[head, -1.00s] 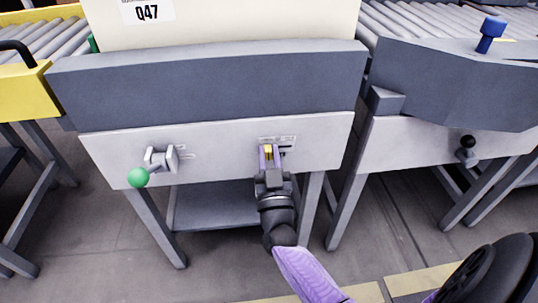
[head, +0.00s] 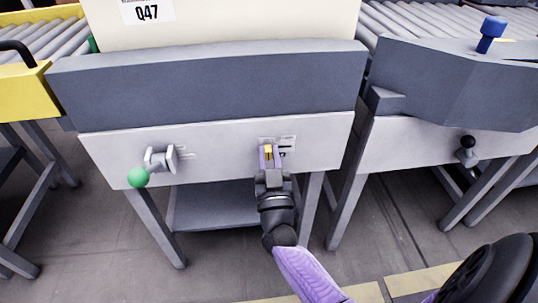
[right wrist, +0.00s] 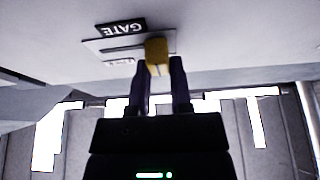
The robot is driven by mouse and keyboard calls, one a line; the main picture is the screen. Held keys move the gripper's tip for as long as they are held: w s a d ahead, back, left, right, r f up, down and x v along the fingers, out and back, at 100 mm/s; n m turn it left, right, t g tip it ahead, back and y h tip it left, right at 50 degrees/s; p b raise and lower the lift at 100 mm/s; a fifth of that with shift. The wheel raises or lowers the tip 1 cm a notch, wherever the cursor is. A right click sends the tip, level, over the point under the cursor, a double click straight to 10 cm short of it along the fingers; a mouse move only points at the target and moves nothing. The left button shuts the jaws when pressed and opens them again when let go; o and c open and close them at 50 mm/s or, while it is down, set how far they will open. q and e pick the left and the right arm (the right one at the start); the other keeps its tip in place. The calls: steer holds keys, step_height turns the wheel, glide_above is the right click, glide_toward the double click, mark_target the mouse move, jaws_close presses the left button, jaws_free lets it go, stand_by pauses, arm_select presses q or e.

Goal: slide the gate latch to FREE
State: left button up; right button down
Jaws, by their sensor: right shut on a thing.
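The gate latch is a small yellow tab (right wrist: 156,50) on a pale slotted plate beneath a dark GATE label (right wrist: 121,27), which reads upside down in the right wrist view. In the head view the yellow tab (head: 268,151) shows between the fingers of my right gripper (head: 272,154), on the grey front panel (head: 215,150). The FREE marking is too small to make out. My left gripper is not in view.
A green-knobbed lever (head: 138,177) sticks out of the same panel to the left. A black knob (head: 468,142) is on the neighbouring station to the right. A pale box (head: 230,20) labelled Q47 stands above the panel.

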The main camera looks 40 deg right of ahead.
mark_target(291, 139)
steer(key=shift+f, duration=0.1)
steer(key=d, duration=0.1)
steer(key=s+d, duration=0.1)
steer(key=s+d+p, duration=0.1)
steer(key=d, duration=0.1)
steer(key=shift+s, duration=0.25)
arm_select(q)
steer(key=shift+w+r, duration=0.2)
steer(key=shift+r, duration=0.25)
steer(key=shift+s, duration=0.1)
arm_select(e)
steer(key=c, duration=0.5)
jaws_free()
steer(key=shift+s+d, duration=0.1)
steer(key=shift+d, duration=0.05)
